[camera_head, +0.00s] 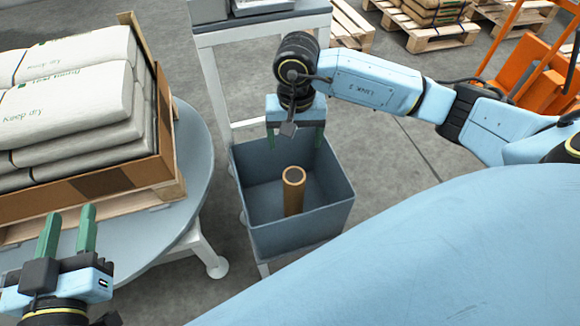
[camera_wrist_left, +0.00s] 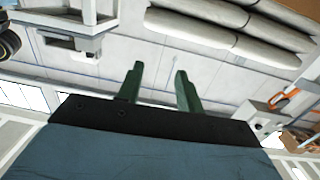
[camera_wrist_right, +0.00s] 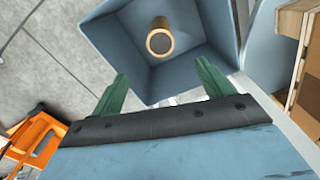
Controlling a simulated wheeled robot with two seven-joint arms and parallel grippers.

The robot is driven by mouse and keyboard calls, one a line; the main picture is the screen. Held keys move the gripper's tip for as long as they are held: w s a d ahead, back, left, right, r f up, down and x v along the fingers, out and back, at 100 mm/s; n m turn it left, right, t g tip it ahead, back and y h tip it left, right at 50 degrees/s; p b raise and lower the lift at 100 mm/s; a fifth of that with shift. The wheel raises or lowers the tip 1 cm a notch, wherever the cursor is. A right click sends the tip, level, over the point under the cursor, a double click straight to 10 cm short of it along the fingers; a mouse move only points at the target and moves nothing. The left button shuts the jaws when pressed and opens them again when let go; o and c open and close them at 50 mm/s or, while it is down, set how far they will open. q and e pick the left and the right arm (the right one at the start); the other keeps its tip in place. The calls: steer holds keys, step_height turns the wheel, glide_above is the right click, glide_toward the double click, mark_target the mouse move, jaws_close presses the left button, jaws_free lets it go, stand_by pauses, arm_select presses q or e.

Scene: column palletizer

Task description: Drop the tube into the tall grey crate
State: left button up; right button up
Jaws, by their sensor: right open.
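The tall grey crate (camera_head: 300,220) stands in the middle of the head view, open at the top. The brown tube (camera_head: 293,195) stands roughly upright inside it, its round end facing up. In the right wrist view the tube (camera_wrist_right: 160,40) shows inside the crate (camera_wrist_right: 108,40), apart from my fingers. My right gripper (camera_head: 295,142) is over the crate's far side, its green fingers spread wide with nothing between them. My left gripper (camera_head: 70,232) is at the lower left, well away from the crate, fingers apart and empty; its fingers also show in the left wrist view (camera_wrist_left: 160,85).
A round grey table (camera_head: 195,165) at left bears a wooden pallet with a cardboard tray and stacked white sacks (camera_head: 75,90). A white frame stand (camera_head: 262,28) is behind the crate. Loaded pallets (camera_head: 430,30) and an orange machine (camera_head: 530,65) stand further back. Bare floor lies right of the crate.

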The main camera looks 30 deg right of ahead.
arm_select(q)
steer(key=s+a+f+g+y+p, duration=0.4)
steer(key=s+a+f+g, duration=0.2)
steer(key=s+f+g, duration=0.5)
steer(key=shift+s+a+f+n+g, duration=0.2)
steer(key=shift+s+f+n+g, duration=0.3)
steer(key=shift+f, duration=0.8)
arm_select(e)
step_height(320, 180, up, 13)
steer(key=shift+r, duration=0.2)
arm_select(q)
steer(key=shift+w, duration=0.15)
